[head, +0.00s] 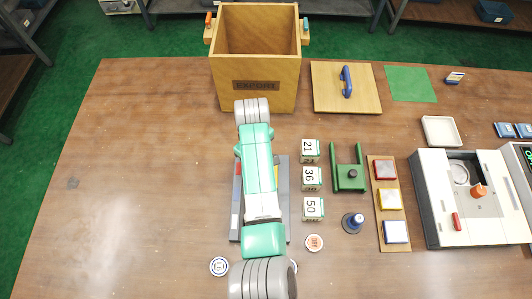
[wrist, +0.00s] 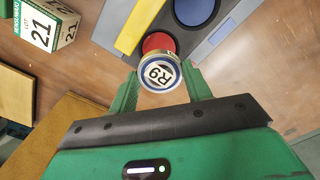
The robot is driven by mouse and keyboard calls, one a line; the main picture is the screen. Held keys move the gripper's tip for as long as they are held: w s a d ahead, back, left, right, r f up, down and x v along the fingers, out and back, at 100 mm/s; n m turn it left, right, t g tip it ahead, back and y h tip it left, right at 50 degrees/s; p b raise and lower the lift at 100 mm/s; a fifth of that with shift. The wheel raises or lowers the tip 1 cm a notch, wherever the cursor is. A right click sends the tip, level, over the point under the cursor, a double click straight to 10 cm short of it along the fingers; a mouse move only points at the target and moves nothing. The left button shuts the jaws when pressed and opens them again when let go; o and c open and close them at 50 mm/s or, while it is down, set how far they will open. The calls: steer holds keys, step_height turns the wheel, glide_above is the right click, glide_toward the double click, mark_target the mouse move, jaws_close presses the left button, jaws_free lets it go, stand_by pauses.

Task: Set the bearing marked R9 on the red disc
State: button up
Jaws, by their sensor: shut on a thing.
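The bearing marked R9 (wrist: 158,75) is a short ring with a white face, a dark blue edge and a metallic side. My gripper (wrist: 161,87) is shut on it, one green finger on each side. The red disc (wrist: 157,42) is on a grey board (wrist: 222,38), just beyond the bearing in the wrist view, and the bearing covers its near part. I cannot tell whether they touch. A blue disc (wrist: 197,10) and a yellow bar (wrist: 138,28) lie beside it. In the head view my arm hides the gripper, the bearing and most of the board (head: 283,195).
Boxes marked 21 (head: 310,151), 36 (head: 312,178) and 50 (head: 313,208) stand right of the board. A round piece (head: 219,266) and an orange-faced one (head: 314,242) lie near the front. The EXPORT crate (head: 256,87) stands behind. The table's left side is clear.

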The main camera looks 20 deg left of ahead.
steer(key=shift+d+f+b, duration=0.1)
steer(key=shift+f+b, duration=1.5)
steer(key=shift+b, duration=0.25)
steer(key=shift+f+b, duration=0.55)
steer(key=shift+f, duration=0.75)
steer(key=shift+f+p, duration=0.2)
steer(key=shift+p, duration=0.15)
steer(key=o, duration=1.1)
steer(key=shift+o, duration=0.2)
